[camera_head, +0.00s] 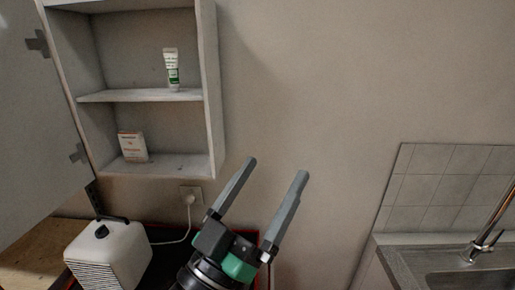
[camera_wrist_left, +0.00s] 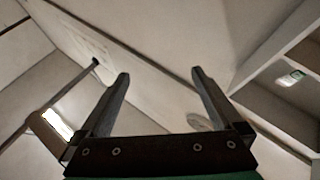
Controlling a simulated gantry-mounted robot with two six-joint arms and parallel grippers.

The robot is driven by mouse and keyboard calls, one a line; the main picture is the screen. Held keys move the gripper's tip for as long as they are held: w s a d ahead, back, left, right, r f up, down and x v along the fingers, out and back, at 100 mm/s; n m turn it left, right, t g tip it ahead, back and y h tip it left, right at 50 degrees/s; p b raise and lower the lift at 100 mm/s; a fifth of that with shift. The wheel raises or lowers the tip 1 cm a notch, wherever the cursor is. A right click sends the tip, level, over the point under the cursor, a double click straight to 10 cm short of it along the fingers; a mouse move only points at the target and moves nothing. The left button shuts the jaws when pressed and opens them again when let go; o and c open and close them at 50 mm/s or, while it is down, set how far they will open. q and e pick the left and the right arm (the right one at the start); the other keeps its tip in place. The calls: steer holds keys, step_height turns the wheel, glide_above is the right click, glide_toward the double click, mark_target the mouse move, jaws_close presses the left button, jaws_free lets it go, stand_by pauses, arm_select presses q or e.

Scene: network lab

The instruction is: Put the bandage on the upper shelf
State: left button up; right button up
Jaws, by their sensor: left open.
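An open wall cabinet has an upper shelf (camera_head: 140,97) and a lower shelf (camera_head: 185,165). A white tube with a green lower part (camera_head: 172,70) stands upright on the upper shelf. A small white box with reddish print (camera_head: 132,147) stands on the lower shelf, at the left. No readable label marks either item as the bandage. My left gripper (camera_head: 276,168) is open and empty, pointing up, right of and below the cabinet. Its two fingers also show in the left wrist view (camera_wrist_left: 160,73). My right gripper is not in view.
The cabinet door (camera_head: 35,130) stands open at the left. A white appliance (camera_head: 108,255) with a cord to a wall socket (camera_head: 190,196) sits below the cabinet. A sink (camera_head: 470,280) with a tap is at the right. The wall between is bare.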

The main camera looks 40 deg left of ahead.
arm_select(q)
steer(key=s+d+r+m+t+h, duration=0.3)
steer(key=s+r+h, duration=0.1)
steer(key=r, duration=0.8)
steer(key=shift+s+m+h, duration=0.3)
steer(key=shift+s+m, duration=0.1)
steer(key=shift+s, duration=0.3)
